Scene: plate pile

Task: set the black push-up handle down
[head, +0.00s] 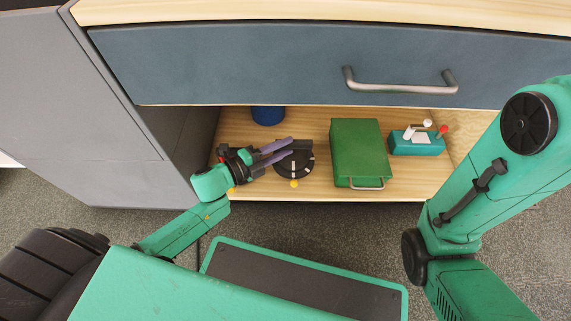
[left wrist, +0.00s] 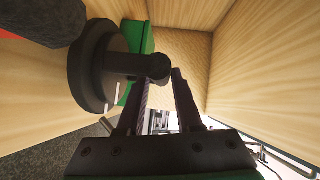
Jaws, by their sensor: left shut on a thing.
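The black push-up handle (head: 298,172), with a round dark base and a grip bar, is inside the open shelf space under the drawer. My left gripper (head: 286,148) reaches in from the left, its fingers at the grip bar and shut on it. In the left wrist view the handle (left wrist: 92,68) shows its round base to the left, and its bar's end lies at the fingertips (left wrist: 162,76). I cannot tell whether the base touches the shelf floor. My right gripper is not in view; only my right arm shows.
On the shelf (head: 318,190) stand a green case (head: 357,146) right of the handle, a teal box (head: 417,146) with white and red items farther right, and a blue cylinder (head: 268,116) behind. A small yellow thing (head: 294,184) is at the handle's front. The drawer (head: 250,60) overhangs the space.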

